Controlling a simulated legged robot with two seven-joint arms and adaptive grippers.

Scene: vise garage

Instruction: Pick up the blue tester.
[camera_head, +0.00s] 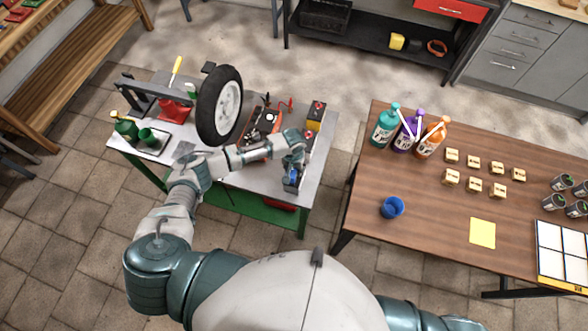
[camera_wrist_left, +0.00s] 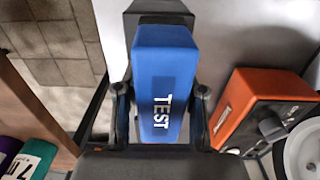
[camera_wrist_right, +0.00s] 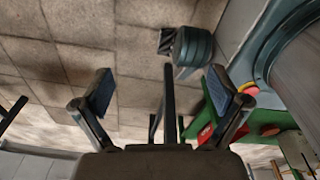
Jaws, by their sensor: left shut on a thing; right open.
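The blue tester (camera_wrist_left: 165,60), a block with white TEST lettering, stands between the two fingers of my left gripper (camera_wrist_left: 160,96) in the left wrist view. The gripper is shut on it from both sides. In the head view the left gripper (camera_head: 292,162) is at the right part of the grey workbench, with the blue tester (camera_head: 291,177) small and partly hidden by it. I cannot tell whether the tester touches the bench. My right gripper (camera_wrist_right: 160,92) is open and empty in the right wrist view, its fingers wide apart.
The grey workbench (camera_head: 240,183) also carries a wheel (camera_head: 220,105), a yellow-and-black box (camera_head: 315,115) and an orange device (camera_wrist_left: 257,108) close beside the left gripper. The brown table (camera_head: 435,221) to the right holds bottles (camera_head: 407,133), small blocks and a blue cup (camera_head: 391,208).

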